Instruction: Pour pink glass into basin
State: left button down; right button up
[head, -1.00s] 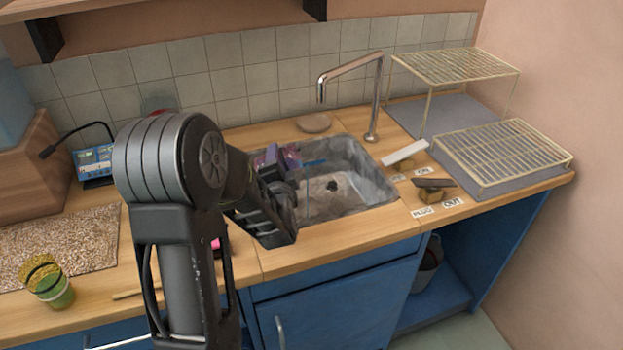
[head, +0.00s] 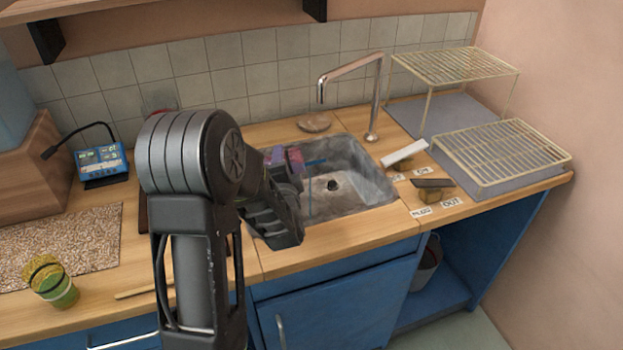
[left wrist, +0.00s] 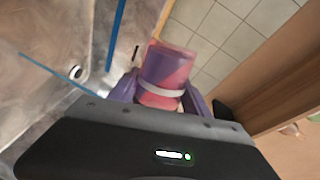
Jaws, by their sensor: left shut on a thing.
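My left gripper (head: 287,172) is over the left side of the grey basin (head: 372,180), mostly behind my own forearm. It is shut on the pink glass (head: 296,158). In the left wrist view, the glass (left wrist: 165,75), pink and purple with a pale band, sits between the purple fingers of the left gripper (left wrist: 160,95). The basin (left wrist: 40,35) fills the left of that view, with its round drain (left wrist: 76,72). I cannot tell how far the glass is tilted or what is in it. My right gripper is not in view.
A tap (head: 375,95) stands behind the basin. A blue strip (head: 316,162) shows by the basin's back wall, and a thin bluish line drops beside the glass. Wire racks (head: 505,150) stand right.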

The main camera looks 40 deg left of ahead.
pick_arm(q)
jog(key=shift+w+d+m+p, duration=0.2)
jog(key=shift+m+p, duration=0.1)
jog(key=shift+w+d+r+m+p, duration=0.2)
jog(key=shift+r+m+p, duration=0.2)
jog(key=shift+m+p, duration=0.8)
dwell(0.7)
jog(key=shift+f+n, duration=0.1)
jog(key=shift+n, duration=0.2)
jog(key=shift+s+a+f+n+b, duration=0.1)
jog(key=shift+f+n+b, duration=0.2)
jog(key=shift+b, duration=0.3)
jog(key=shift+s+a+f+n+b, duration=0.1)
jog(key=shift+f+n+b, duration=0.1)
jog(key=shift+f+b, duration=0.3)
jog(key=shift+s+a+n+b, duration=0.3)
jog(key=shift+n+b, duration=0.4)
jog(key=shift+b, duration=0.4)
jog(key=shift+s+a+r+n, duration=0.1)
jog(key=shift+a+r+n, duration=0.15)
jog(key=shift+r, duration=0.3)
jog(key=shift+d+r+p, duration=0.1)
jog(key=shift+d+p, duration=0.1)
jog(key=shift+p, duration=0.2)
jog(key=shift+a, duration=0.1)
